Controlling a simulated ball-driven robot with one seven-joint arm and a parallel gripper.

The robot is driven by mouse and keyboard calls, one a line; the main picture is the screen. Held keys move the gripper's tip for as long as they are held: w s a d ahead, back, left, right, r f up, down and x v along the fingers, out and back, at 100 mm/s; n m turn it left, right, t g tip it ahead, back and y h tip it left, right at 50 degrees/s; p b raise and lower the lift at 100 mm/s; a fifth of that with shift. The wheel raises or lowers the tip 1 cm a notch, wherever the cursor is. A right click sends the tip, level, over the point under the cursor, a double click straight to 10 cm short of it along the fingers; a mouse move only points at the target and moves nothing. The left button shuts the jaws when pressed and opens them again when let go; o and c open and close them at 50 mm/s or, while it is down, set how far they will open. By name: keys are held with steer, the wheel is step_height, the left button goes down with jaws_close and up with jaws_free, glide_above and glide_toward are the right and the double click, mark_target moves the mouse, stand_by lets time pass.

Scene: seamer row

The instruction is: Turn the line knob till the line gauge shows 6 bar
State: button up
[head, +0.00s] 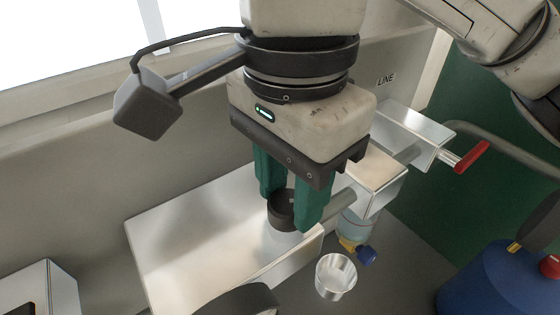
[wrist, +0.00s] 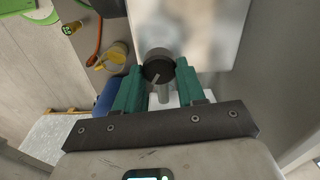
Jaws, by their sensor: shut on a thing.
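The line knob (head: 283,213) is a dark round knob on top of a pale metal box. My gripper (head: 286,208) points down at it with two green fingers, one on each side, and is shut on it. In the wrist view the knob (wrist: 157,58) sits between the fingertips of my gripper (wrist: 158,76), with a light pointer-like bar at its near side. A LINE label (head: 386,79) shows on the wall behind. I cannot make out a line gauge face or its reading in either view; my gripper and arm cover part of the wall.
A red-handled lever (head: 472,157) sticks out at the right of the metal fittings. A blue container (head: 490,285) stands at lower right. The metal box top (head: 190,240) is bare left of the knob.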

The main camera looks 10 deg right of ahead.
mark_target(292, 203)
steer(key=m+b, duration=0.3)
steer(key=m, duration=0.2)
steer(key=shift+f+m+b, duration=0.1)
steer(key=shift+m+b, duration=0.2)
steer(key=shift+b, duration=0.05)
steer(key=m+b, duration=0.2)
steer(key=m, duration=0.3)
steer(key=shift+s+m, duration=0.15)
steer(key=shift+m, duration=0.15)
steer(key=o, duration=1.1)
steer(key=shift+c, duration=0.2)
step_height(292, 203, up, 11)
steer(key=shift+s, duration=0.1)
